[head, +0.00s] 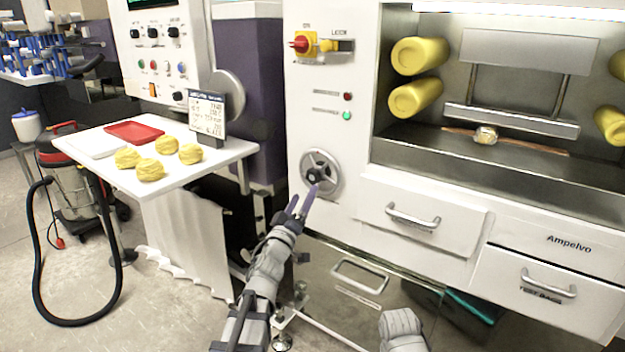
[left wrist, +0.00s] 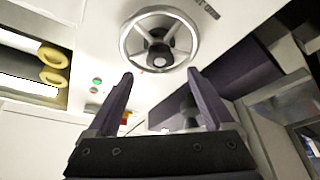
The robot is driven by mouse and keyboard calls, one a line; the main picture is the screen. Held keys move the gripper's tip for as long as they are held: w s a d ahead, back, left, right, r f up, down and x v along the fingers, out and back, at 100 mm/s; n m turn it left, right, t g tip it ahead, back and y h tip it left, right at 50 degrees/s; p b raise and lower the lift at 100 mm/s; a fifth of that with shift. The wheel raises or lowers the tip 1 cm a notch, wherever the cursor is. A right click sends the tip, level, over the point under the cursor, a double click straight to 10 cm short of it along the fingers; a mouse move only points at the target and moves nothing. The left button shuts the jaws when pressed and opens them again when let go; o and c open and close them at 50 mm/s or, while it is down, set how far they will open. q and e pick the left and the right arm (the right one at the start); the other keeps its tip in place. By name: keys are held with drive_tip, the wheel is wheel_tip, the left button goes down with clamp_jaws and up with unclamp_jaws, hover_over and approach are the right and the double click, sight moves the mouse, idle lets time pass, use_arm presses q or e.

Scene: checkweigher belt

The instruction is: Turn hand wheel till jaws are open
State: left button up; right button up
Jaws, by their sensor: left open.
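The hand wheel (head: 316,173) is a round metal wheel with spokes and a dark hub, on the white machine front. It also shows in the left wrist view (left wrist: 160,61), ahead of my fingers. My left gripper (head: 303,202) is open and empty, its two purple-grey fingers (left wrist: 160,76) pointing at the wheel; in the head view the fingertips overlap its lower edge. I cannot tell whether they touch. In the machine's chamber, a metal jaw bar (head: 510,121) sits close above a brownish strip with a small wrapped piece (head: 486,135) there. My right gripper is not in view.
Drawers with handles (head: 413,216) lie right of the wheel. A red and yellow switch (head: 305,43) and two buttons are above it. A white table (head: 225,154) with yellow lumps and a red tray (head: 134,132) stands left. Yellow rolls (head: 418,56) flank the chamber.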

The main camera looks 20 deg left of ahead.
sight(312, 179)
use_arm(q)
drive_tip(key=p+x, duration=0.2)
drive_tip(key=x, duration=0.5)
drive_tip(key=shift+w, duration=0.2)
clamp_jaws()
idle(0.5)
